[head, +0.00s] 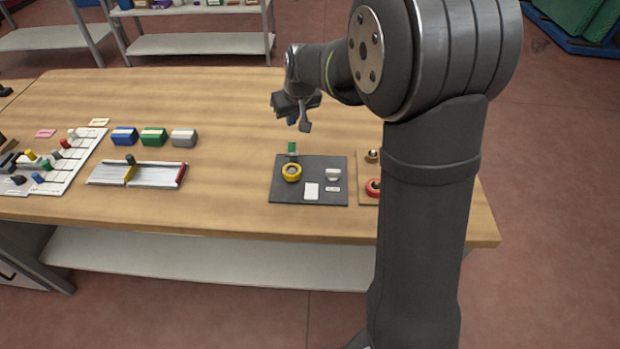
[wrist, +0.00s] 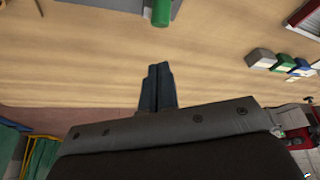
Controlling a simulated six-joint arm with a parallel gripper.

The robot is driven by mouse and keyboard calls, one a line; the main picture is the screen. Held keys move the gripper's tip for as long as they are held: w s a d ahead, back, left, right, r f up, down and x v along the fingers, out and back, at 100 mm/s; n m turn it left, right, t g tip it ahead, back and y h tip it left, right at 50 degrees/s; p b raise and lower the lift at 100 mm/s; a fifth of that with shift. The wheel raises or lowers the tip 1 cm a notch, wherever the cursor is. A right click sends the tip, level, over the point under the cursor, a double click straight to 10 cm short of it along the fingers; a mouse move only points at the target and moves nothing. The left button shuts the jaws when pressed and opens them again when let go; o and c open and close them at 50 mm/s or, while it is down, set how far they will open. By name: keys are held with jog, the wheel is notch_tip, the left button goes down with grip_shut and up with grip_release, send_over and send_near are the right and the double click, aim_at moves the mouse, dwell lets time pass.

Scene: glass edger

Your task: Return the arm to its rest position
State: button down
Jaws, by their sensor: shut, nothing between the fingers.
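My gripper (head: 304,124) hangs above the wooden table, behind the dark mat, in the head view. In the wrist view my gripper (wrist: 157,70) has its two dark fingers together with nothing between them. Below them is bare tabletop. My arm stands at the right of the head view and hides part of the table behind it.
Blue (head: 124,136), green (head: 153,137) and grey (head: 183,137) blocks stand behind a silver tray (head: 104,174). The table's back middle (head: 200,95) is clear.

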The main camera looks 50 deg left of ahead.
jog(key=shift+r, duration=0.5)
notch_tip(320, 180, down, 7)
jog(key=shift+f, duration=0.1)
jog(key=shift+w+a, duration=0.1)
jog(key=shift+w, duration=0.05)
jog(key=shift+r, duration=0.2)
dwell(0.3)
